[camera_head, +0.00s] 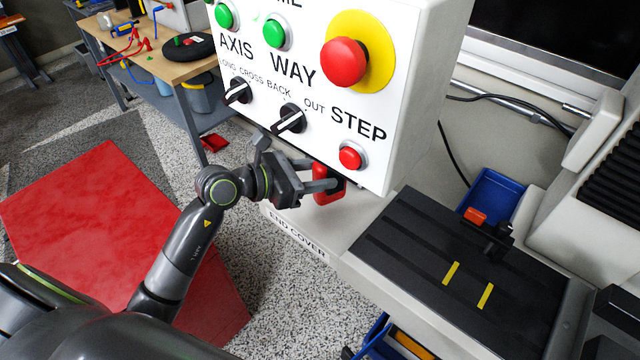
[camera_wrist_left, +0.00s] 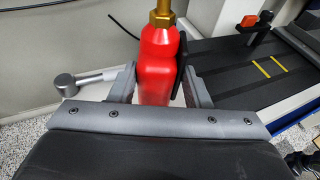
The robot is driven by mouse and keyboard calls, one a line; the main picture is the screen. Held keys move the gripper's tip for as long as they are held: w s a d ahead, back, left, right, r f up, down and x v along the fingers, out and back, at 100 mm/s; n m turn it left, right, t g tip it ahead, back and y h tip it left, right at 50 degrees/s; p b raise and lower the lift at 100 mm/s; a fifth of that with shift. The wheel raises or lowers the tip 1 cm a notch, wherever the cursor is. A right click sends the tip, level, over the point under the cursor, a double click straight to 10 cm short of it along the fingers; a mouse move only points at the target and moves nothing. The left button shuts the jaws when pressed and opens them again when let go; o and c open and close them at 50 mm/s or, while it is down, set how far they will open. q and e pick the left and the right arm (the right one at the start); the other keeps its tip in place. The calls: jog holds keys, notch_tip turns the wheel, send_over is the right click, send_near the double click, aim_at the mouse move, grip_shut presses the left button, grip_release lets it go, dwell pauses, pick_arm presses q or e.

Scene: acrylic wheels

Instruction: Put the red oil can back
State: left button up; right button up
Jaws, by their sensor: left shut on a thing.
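The red oil can (camera_head: 331,186) is in the fingers of my left gripper (camera_head: 318,180), just below the white control panel. In the head view only part of the can shows, with the fingers across it. In the left wrist view the red can (camera_wrist_left: 158,68) stands between the two fingers of the left gripper (camera_wrist_left: 158,85), with a brass-coloured neck at its top. The left gripper is shut on the can. The can's base is hidden, so I cannot tell whether it touches the ledge. My right gripper is not in view.
The control panel (camera_head: 300,100) with knobs and buttons overhangs the gripper. A black machine bed (camera_head: 450,270) with yellow marks lies to the right. A blue bin (camera_head: 490,190) sits behind it. A workbench (camera_head: 150,60) stands at the upper left.

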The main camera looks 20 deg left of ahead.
pick_arm(q)
jog(key=shift+w+d, duration=0.35)
notch_tip(320, 180, down, 4)
jog(key=b, duration=0.3)
jog(key=shift+r, duration=0.25)
jog(key=shift+f, duration=0.1)
jog(key=o, duration=0.6)
jog(key=shift+a, duration=0.1)
jog(key=shift+s, duration=0.1)
